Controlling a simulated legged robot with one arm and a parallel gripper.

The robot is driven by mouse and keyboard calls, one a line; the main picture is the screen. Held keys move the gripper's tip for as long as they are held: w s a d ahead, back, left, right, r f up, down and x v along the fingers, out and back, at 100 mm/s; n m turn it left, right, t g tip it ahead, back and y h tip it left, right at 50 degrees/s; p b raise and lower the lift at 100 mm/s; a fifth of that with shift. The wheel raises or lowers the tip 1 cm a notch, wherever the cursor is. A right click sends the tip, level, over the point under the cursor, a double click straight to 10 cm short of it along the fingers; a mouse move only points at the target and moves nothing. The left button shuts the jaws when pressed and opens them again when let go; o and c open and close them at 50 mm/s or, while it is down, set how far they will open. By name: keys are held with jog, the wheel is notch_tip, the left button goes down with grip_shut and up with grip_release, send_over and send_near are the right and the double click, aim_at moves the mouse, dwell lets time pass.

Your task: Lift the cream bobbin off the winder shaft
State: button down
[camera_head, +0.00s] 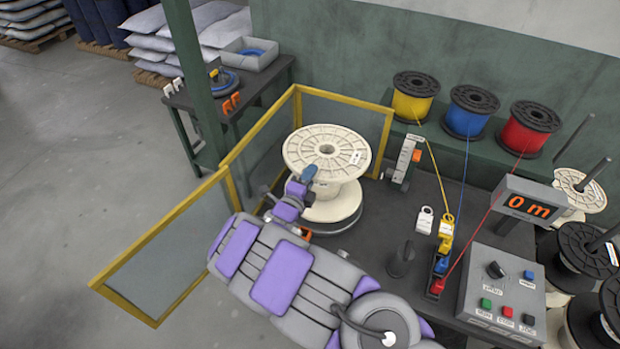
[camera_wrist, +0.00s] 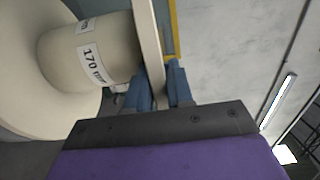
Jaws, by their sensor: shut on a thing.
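The cream bobbin (camera_head: 326,146) stands upright on the winder at the middle of the bench, its spoked top flange facing up. My gripper (camera_head: 305,178) reaches it from the front left and is shut on the rim of the top flange. In the wrist view, the blue fingers of my gripper (camera_wrist: 160,88) sit on both sides of the thin flange. The bobbin's barrel (camera_wrist: 85,58) carries a white label reading 170. The bobbin's lower flange is just above a grey winder plate (camera_head: 328,226); whether they touch is unclear. The shaft is hidden inside the bobbin.
A yellow-framed guard (camera_head: 163,240) stands left of and behind the bobbin. A grey measuring post (camera_head: 403,160) is close on its right. Yellow, blue and red wire spools (camera_head: 472,110) stand behind. A control box (camera_head: 503,292) and a meter display (camera_head: 527,205) are at right.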

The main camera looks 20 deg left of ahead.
notch_tip(320, 180, up, 19)
jog(key=p, duration=1.2)
jog(key=shift+a, duration=0.15)
jog(key=shift+w, duration=0.1)
dwell(0.3)
jog(key=shift+w+d+r+p, duration=0.1)
jog(key=shift+w+r+p, duration=0.2)
jog(key=shift+r+p, duration=0.2)
jog(key=shift+w+d+r+p, duration=0.1)
jog(key=shift+w+r+p, duration=0.25)
jog(key=shift+r, duration=0.2)
